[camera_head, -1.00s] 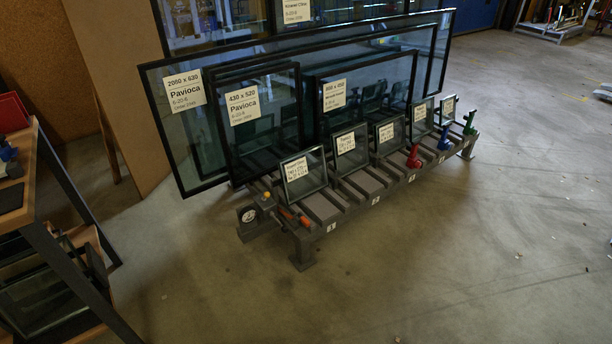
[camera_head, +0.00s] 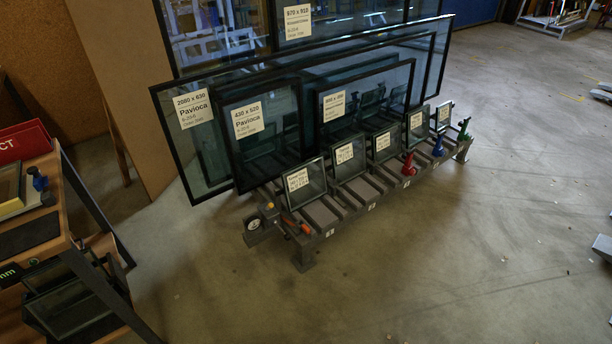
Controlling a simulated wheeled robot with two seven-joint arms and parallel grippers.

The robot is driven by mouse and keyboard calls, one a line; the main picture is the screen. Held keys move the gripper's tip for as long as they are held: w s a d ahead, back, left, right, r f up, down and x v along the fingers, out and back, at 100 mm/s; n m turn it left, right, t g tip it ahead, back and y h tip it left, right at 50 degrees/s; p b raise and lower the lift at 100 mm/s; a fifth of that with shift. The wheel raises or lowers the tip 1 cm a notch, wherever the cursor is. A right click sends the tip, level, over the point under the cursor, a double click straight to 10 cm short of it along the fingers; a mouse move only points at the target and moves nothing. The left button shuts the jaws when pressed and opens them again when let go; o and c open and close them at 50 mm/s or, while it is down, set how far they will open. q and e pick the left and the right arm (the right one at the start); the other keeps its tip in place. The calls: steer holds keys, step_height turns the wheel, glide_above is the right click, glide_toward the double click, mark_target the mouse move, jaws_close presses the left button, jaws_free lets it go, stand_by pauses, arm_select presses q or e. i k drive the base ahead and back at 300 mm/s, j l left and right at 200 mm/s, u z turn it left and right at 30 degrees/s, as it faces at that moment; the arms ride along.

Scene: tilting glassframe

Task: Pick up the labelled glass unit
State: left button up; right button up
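Several dark-framed glass units with white paper labels stand on a low rack (camera_head: 318,238). At the back is a large unit labelled 2080 x 630 Pavioca (camera_head: 192,108). In front of it stands a smaller unit labelled 430 x 520 Pavioca (camera_head: 247,121), and to its right a wider labelled unit (camera_head: 335,106). Several small labelled panes, such as the leftmost pane (camera_head: 304,183), lean along the rack's front. Which unit the task means cannot be told from the view. Neither of my grippers is in view.
A wooden workbench (camera_head: 62,245) with a red box (camera_head: 22,142) is at the left. Red (camera_head: 409,165), blue (camera_head: 438,147) and green (camera_head: 463,130) tools stand at the rack's right front. A tall glass unit (camera_head: 297,22) stands behind. The floor (camera_head: 430,270) in front and right is clear.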

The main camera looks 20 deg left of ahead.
mark_target(305, 182)
steer(key=i+j+u, duration=0.1)
steer(key=i, duration=1.8)
